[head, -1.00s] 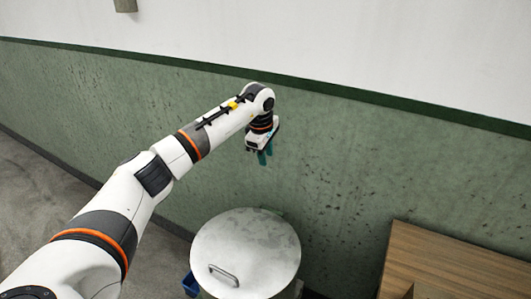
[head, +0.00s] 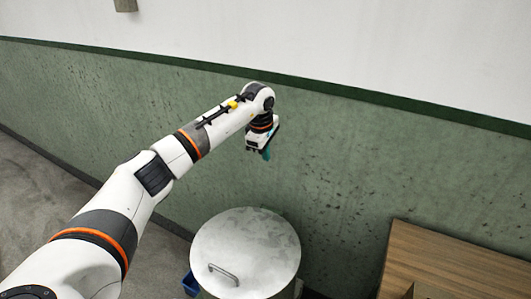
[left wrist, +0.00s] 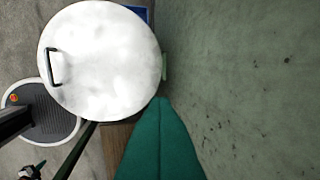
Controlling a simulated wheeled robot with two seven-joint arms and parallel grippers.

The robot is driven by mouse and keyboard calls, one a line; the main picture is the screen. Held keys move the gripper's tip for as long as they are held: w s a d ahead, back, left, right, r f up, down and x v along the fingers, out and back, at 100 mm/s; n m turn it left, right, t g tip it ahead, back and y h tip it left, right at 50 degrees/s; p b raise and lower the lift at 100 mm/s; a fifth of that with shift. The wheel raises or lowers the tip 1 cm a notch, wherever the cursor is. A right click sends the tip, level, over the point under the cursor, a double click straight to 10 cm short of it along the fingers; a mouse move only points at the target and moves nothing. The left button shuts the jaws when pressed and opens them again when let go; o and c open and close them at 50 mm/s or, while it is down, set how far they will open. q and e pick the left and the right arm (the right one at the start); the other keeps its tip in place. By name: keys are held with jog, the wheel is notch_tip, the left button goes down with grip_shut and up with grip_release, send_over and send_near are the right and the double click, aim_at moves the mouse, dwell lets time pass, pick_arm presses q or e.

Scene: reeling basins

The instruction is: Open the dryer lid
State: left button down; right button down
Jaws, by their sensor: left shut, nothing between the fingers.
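The dryer lid (head: 250,248) is a round, pale metal disc lying flat and closed on top of the dryer. Its bar handle (head: 223,275) sits near the front edge. In the left wrist view the lid (left wrist: 105,70) fills the upper left, with the handle (left wrist: 53,67) at its left side. My left gripper (head: 266,154) hangs fingers down above and behind the lid, near the wall, apart from the lid and handle. Its green fingers (left wrist: 160,140) are together and empty. My right gripper is not in view. The dryer's body is mostly hidden beneath the lid.
A green wall (head: 350,170) runs close behind the dryer. A wooden table or cabinet (head: 460,262) stands at the right. A blue object (head: 190,284) shows beside the dryer at the left. Grey floor (head: 35,200) lies open at the left.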

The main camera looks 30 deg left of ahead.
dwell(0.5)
pick_arm(q)
jog(key=c, duration=1.5)
grip_release()
jog(key=b+v, duration=0.2)
jog(key=v, duration=1)
